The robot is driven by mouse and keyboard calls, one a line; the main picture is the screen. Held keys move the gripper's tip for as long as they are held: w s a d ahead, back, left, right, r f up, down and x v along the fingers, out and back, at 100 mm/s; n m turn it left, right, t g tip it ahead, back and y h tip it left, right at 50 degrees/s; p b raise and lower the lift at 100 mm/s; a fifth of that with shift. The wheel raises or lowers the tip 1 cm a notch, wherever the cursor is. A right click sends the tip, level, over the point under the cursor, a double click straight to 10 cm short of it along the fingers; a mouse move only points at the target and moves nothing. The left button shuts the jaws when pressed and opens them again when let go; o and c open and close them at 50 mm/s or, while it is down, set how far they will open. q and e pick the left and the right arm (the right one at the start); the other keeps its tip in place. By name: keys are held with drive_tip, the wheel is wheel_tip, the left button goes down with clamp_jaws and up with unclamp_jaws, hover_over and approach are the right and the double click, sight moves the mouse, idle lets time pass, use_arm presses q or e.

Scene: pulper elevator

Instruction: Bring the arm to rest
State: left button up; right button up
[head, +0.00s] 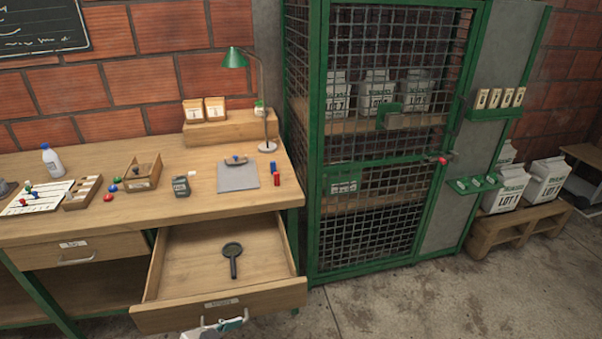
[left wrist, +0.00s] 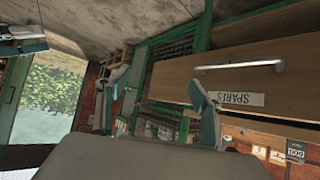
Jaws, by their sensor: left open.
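My left gripper (head: 218,327) shows only in part at the bottom edge of the head view, just in front of the open drawer (head: 208,316). It is open and holds nothing that I can see. In the left wrist view one finger with a teal pad (left wrist: 206,103) is close to the drawer front (left wrist: 172,82), beside its label and below its metal handle (left wrist: 240,67). I cannot tell whether the finger touches the drawer. A dark magnifying glass (head: 232,256) lies in the drawer. My right gripper is not in view.
The drawer sticks out from the workbench (head: 110,225), which carries a green lamp (head: 236,58), a grey pad (head: 238,177), a wooden box (head: 142,175) and small parts. A green mesh cage (head: 385,150) stands to the right. The floor (head: 400,310) before the cage is clear.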

use_arm(q)
drive_tip(key=s+a+f+n+t+y, duration=0.2)
drive_tip(key=s+a+f, duration=0.5)
drive_tip(key=s, duration=0.4)
drive_tip(key=shift+a+n+t+y, duration=0.35)
drive_tip(key=shift+n+y, duration=0.35)
drive_tip(key=shift+y, duration=0.4)
drive_tip(key=shift+d, duration=0.1)
